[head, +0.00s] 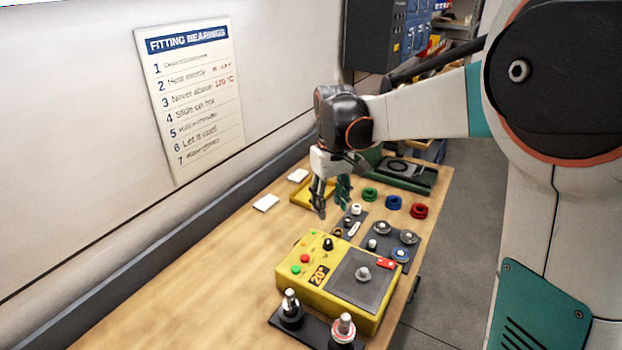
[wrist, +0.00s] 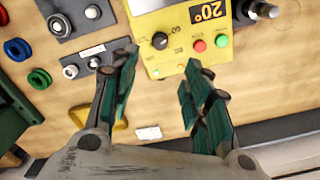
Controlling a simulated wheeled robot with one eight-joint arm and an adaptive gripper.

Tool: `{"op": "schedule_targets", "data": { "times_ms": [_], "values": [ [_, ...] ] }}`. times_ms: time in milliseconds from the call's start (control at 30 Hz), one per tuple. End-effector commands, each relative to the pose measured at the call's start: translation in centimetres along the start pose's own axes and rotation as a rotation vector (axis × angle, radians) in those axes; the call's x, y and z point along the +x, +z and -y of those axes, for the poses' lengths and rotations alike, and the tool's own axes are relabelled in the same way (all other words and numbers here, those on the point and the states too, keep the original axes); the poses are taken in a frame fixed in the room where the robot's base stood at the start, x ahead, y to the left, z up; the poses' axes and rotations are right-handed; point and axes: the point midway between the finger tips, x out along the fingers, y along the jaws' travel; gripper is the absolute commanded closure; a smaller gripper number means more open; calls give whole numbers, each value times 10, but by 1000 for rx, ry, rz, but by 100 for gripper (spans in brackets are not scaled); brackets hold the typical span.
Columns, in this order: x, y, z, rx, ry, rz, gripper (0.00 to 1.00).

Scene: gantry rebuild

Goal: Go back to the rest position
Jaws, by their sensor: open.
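My gripper (head: 330,198) hangs over the wooden bench, above the area between the yellow tray and the small dark plate with rings. In the wrist view its two green-padded fingers (wrist: 160,95) are spread apart, with nothing between them. The yellow heater box (head: 310,268) with knob, buttons and a "20°" label stands nearer to the camera than the gripper; it also shows at the top of the wrist view (wrist: 175,60).
Two shafts on a dark base (head: 316,338) stand in front of the box. Green, blue and red rings (head: 393,202) lie to the right. A dark plate (head: 400,262) holds bearings. A yellow tray (head: 300,199) and white cards (head: 266,203) lie near the wall. The bench's left part is clear.

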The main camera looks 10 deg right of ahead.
Motion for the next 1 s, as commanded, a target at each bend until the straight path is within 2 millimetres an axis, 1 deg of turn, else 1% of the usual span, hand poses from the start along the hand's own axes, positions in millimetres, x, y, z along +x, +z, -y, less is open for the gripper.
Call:
{"op": "schedule_targets", "data": {
  "times_ms": [133, 267, 400, 600, 800, 1000],
  "values": [
    [-3, 4, 1, 4, 3, -10, 56],
    [-11, 19, 5, 20, 12, -45, 56],
    [-22, 43, 12, 48, 27, -106, 56],
    [-33, 79, 22, 90, 46, -197, 56],
    [-36, 115, 31, 131, 61, -289, 56],
    [-32, 150, 41, 170, 73, -381, 56]
  ]
}}
